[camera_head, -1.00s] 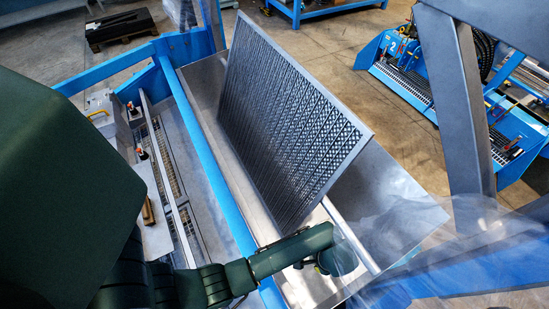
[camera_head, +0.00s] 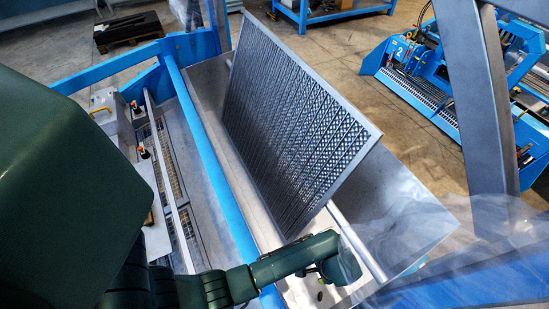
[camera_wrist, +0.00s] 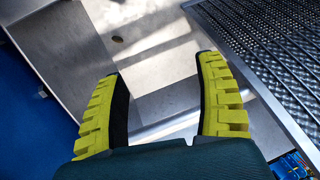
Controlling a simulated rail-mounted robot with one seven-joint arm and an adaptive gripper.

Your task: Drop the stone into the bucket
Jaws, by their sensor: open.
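My gripper (camera_wrist: 160,70) is open, with two yellow-and-black fingers wide apart and nothing between them in the wrist view. It is over a grey metal trough (camera_wrist: 155,35) below the tilted sieve. A small dark oval spot (camera_wrist: 117,39) lies on the trough's metal beyond the left finger; I cannot tell whether it is the stone or a hole. In the head view my arm's end reaches into the trough (camera_head: 405,215) at the sieve's lower corner, and the fingers are hidden or blurred there. I cannot make out a bucket in either view.
The sieve frame (camera_head: 300,120) stands tilted over the trough, and its mesh (camera_wrist: 275,45) fills the upper right of the wrist view. A blue rail (camera_head: 215,165) runs along the trough's left side. A metal bar (camera_head: 355,245) crosses near my arm. A translucent guard is at the lower right.

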